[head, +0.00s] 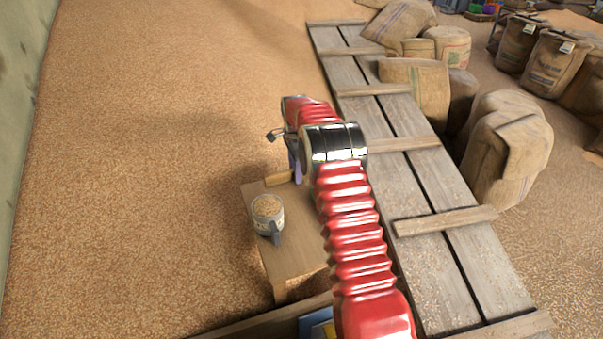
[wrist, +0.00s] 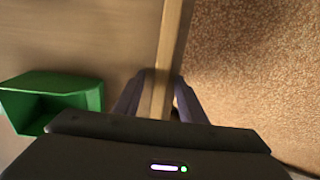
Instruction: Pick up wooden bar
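The wooden bar (head: 279,178) is a short, light piece at the far edge of a small wooden table (head: 290,258). Its right end is hidden behind my arm in the head view. In the wrist view the bar (wrist: 160,94) lies between the two dark fingers of my gripper (wrist: 161,80). The fingers stand apart on either side of it, with what looks like a narrow gap. In the head view my gripper (head: 294,160) is mostly hidden behind my red arm, at the table's far side.
A mug of grain (head: 267,214) stands on the table near the bar. A green open container (wrist: 52,98) is at left in the wrist view. A plank walkway (head: 430,190) with full sacks (head: 505,155) lies to the right. Grain covers the floor at left.

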